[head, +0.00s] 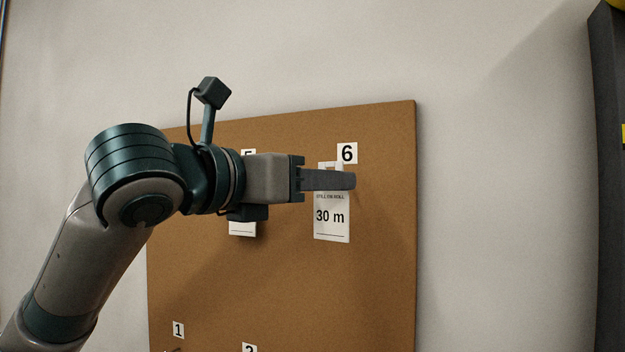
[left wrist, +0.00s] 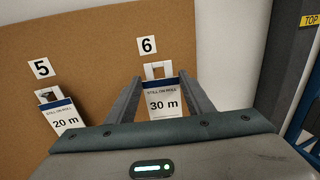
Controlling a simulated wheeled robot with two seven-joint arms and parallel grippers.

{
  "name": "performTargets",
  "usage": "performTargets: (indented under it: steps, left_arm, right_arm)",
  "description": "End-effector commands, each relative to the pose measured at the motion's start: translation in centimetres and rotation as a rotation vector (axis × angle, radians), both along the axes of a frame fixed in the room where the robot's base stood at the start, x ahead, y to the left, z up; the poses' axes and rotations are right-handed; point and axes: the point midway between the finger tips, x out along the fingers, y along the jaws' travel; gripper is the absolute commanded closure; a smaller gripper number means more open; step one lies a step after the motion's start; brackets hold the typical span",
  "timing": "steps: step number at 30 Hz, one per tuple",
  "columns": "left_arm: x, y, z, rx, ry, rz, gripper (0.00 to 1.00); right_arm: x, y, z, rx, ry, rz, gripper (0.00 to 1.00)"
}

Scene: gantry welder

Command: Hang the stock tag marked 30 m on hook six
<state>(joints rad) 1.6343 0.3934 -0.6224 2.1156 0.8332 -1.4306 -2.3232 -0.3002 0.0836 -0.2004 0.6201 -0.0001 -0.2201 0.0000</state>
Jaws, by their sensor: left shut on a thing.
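The stock tag marked 30 m (head: 331,222) is a white card with a blue band and a white loop at its top. My left gripper (head: 345,181) is shut on it near its top. The tag hangs roughly upright in front of the brown board, just below the number 6 label (head: 347,153). In the left wrist view the tag (left wrist: 164,104) sits between the two fingers (left wrist: 163,88), its loop (left wrist: 158,70) under the 6 label (left wrist: 147,45). Hook six itself is not distinguishable. I cannot tell whether the loop is around it. My right gripper is not in view.
A tag marked 20 m (left wrist: 64,119) hangs tilted under the label 5 (left wrist: 41,68). The brown board (head: 385,270) carries labels 1 (head: 178,330) and 2 (head: 249,348) lower down. A dark upright (head: 606,180) stands at the far right. Bare wall lies between.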

Motion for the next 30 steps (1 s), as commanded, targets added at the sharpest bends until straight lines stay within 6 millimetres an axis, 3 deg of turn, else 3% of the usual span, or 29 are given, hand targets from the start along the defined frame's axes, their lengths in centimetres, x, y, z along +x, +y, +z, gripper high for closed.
performTargets:
  steps: [30]
  left_arm:
    - [4.6, -1.8, -0.7, 0.001, 0.0, 0.003, 0.8]
  right_arm:
    - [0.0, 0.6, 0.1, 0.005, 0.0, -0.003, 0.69]
